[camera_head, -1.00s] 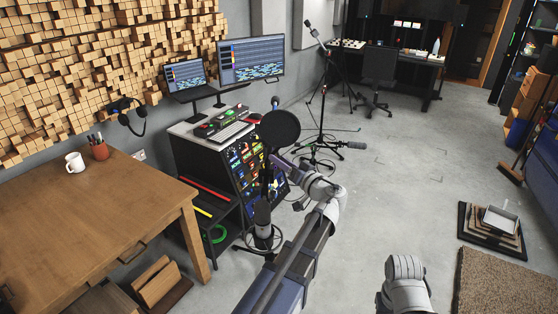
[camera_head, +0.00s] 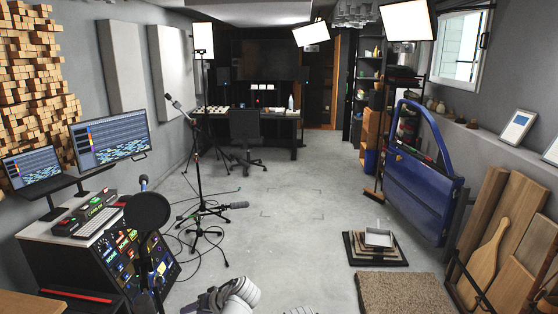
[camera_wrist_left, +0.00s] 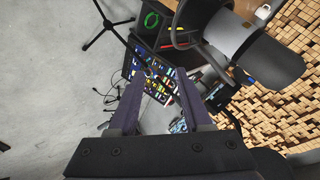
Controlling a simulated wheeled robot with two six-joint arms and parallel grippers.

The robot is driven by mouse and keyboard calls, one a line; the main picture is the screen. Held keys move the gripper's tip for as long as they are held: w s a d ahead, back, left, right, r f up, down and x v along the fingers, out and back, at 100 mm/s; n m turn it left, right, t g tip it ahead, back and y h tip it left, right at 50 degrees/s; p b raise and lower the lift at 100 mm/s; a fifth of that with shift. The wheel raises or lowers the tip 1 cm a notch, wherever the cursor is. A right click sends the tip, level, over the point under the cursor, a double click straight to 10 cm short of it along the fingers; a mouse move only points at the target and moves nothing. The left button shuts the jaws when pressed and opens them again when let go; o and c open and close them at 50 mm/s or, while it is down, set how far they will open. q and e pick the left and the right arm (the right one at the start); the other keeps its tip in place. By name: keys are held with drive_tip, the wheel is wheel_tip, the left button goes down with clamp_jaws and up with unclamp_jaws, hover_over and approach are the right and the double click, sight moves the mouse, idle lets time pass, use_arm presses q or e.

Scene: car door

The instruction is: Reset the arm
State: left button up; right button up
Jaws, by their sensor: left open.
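My left gripper (camera_wrist_left: 160,82) shows in the left wrist view with its two dark fingers spread apart. The gap between them is empty; a rack panel with coloured knobs (camera_wrist_left: 152,78) lies beyond them, apart from the fingers. In the head view, a grey and white part of my left arm (camera_head: 230,298) shows at the bottom, left of centre. The left gripper's fingers cannot be made out there. My right gripper is not in view.
The rack console (camera_head: 122,255), a round black pop filter (camera_head: 147,211) and a microphone stand (camera_head: 200,165) are at left. A blue car door (camera_head: 420,195) stands at right, behind a brown rug (camera_head: 405,293) and stacked trays (camera_head: 376,252). The middle floor is clear.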

use_arm(q)
drive_tip(key=s+d+f+m+g+h, duration=0.2)
drive_tip(key=s+d+f+m+h, duration=0.1)
drive_tip(key=s+d, duration=0.4)
drive_tip(key=s+d+f+m+g+h, duration=0.2)
drive_tip(key=s+d+f+m+h, duration=0.1)
drive_tip(key=s+d, duration=0.4)
drive_tip(key=d+f+h, duration=0.1)
drive_tip(key=d, duration=0.2)
drive_tip(key=shift+s+d+f+m+h, duration=0.15)
drive_tip(key=shift+s+d+m+h, duration=0.25)
idle(0.7)
